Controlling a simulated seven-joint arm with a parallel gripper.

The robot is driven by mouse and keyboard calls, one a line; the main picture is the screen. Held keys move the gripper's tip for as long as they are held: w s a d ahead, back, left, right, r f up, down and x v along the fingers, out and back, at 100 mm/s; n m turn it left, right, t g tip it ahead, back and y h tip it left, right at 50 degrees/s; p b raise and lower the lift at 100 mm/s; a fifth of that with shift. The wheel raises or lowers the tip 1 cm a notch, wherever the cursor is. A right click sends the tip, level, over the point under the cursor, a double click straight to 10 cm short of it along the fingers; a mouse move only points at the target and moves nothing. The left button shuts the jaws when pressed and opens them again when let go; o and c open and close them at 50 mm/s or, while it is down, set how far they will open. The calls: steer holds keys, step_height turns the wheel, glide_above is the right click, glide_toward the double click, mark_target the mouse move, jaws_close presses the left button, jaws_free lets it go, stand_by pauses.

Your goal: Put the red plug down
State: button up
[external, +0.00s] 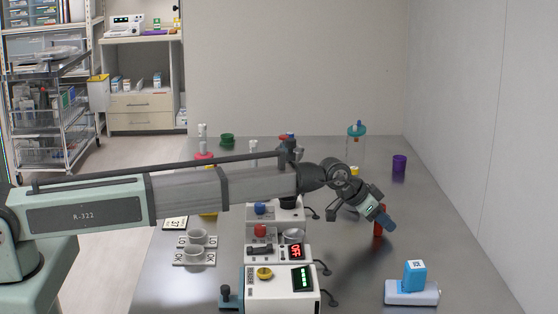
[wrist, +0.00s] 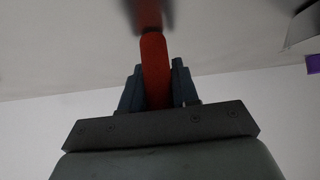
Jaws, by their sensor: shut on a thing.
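The red plug (wrist: 155,70) is held between the two dark fingers of my gripper (wrist: 158,85) in the wrist view. In the external view the red plug (external: 378,229) shows below and beside my gripper (external: 386,217), over the right part of the steel table. My gripper is tilted downward to the right. I cannot tell whether the plug's lower end touches the table.
A blue box (external: 414,275) stands on a pale blue block (external: 411,292) at the front right. A purple cup (external: 399,165) stands at the back right. White devices with displays (external: 281,284) stand left of my gripper. The table (external: 440,220) right of my gripper is clear.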

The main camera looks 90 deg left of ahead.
steer(key=shift+f, duration=0.15)
steer(key=o, duration=1)
steer(key=v, duration=1.2)
